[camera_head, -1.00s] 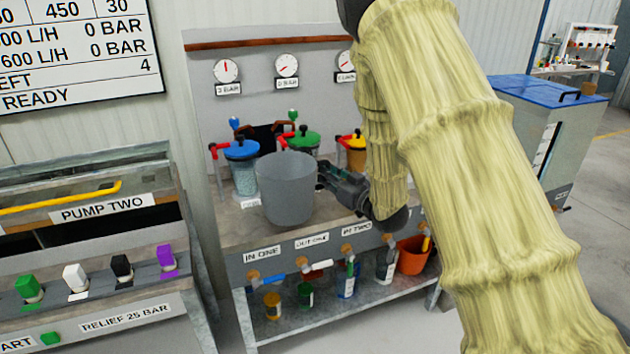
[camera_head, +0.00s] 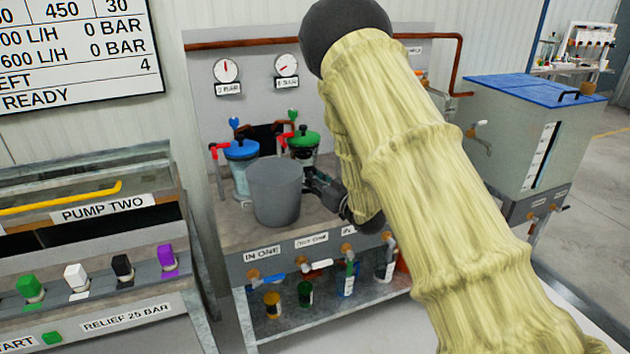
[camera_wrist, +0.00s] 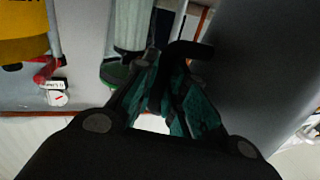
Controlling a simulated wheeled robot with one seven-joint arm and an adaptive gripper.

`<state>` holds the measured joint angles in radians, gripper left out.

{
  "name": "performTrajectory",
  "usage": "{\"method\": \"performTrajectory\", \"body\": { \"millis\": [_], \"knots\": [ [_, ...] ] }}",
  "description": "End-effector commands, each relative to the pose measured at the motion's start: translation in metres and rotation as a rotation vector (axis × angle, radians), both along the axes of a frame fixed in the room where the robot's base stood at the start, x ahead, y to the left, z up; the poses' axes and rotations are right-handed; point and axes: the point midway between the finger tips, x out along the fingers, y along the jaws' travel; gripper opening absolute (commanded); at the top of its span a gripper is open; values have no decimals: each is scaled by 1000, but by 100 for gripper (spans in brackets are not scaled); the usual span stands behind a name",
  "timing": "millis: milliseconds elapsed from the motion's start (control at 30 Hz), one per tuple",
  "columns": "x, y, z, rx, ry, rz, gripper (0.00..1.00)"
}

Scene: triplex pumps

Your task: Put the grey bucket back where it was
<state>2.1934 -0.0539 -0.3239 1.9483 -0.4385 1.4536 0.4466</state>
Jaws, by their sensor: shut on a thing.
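The grey bucket (camera_head: 275,194) is upright over the front part of the bench top in the head view, in front of the blue-lidded and green-lidded vessels. My gripper (camera_head: 318,186) is at the bucket's right side and is shut on it. In the wrist view the fingers (camera_wrist: 172,95) close around a dark bar-like part beside the grey bucket wall (camera_wrist: 255,70). I cannot tell whether the bucket's base touches the bench top. My arm hides the right part of the bench.
The blue-lidded vessel (camera_head: 240,165) and green-lidded vessel (camera_head: 303,145) with red handles stand close behind the bucket. Taps (camera_head: 315,265) line the bench front above a lower shelf with bottles (camera_head: 305,294). The PUMP TWO unit (camera_head: 90,260) stands left; a blue-topped tank (camera_head: 530,130) stands right.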

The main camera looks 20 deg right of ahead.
Motion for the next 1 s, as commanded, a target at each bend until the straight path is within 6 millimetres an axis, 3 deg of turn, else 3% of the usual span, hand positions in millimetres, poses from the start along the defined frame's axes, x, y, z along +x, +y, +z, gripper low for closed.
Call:
{"method": "performTrajectory", "body": {
  "millis": [233,267,367,767,1000],
  "knots": [
    [0,0,-3,0,0,0,0],
    [0,0,-3,0,0,0,16],
    [0,0,-3,0,0,0,34],
    [-1,-1,1,0,0,-1,34],
    [-32,-11,-1,2,2,-4,34]
  ]
}}
